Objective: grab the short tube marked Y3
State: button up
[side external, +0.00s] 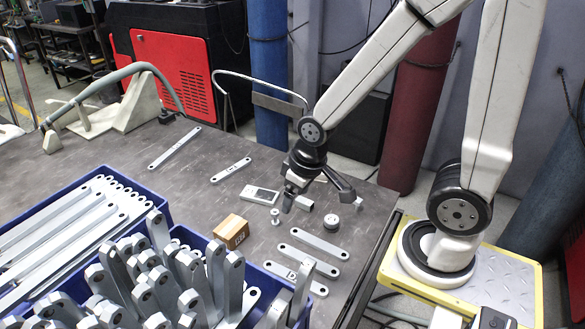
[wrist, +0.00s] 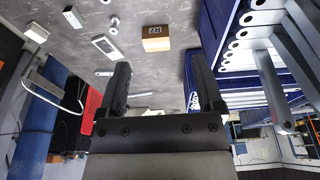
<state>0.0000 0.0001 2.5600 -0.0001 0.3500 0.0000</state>
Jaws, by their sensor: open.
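In the wrist view, what looks like the same tube (wrist: 73,17) shows dark near the top left, outside the left finger. Its marking is not readable in either view. My gripper is open, with its two dark fingers (wrist: 162,68) well apart and nothing between them. It hangs low over the bench; its exact height is unclear.
Flat brackets (side external: 312,240) lie toward the front. Blue bins (side external: 172,228) full of brackets fill the left front.

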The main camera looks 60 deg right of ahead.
notch_tip(320, 180, down, 6)
jog(key=w+d+m+g+y, duration=0.25)
jog(key=m+y, duration=0.25)
jog(key=m, duration=0.6)
jog(key=m+t+h, duration=0.6)
jog(key=m+t, duration=0.8)
jog(key=m, duration=1.2)
send_over(309, 203)
jog(key=shift+g, duration=0.25)
notch_tip(309, 203, down, 16)
jog(key=shift+d+r, duration=0.15)
jog(key=shift+n+y, duration=0.3)
jog(key=shift+f, duration=1.9)
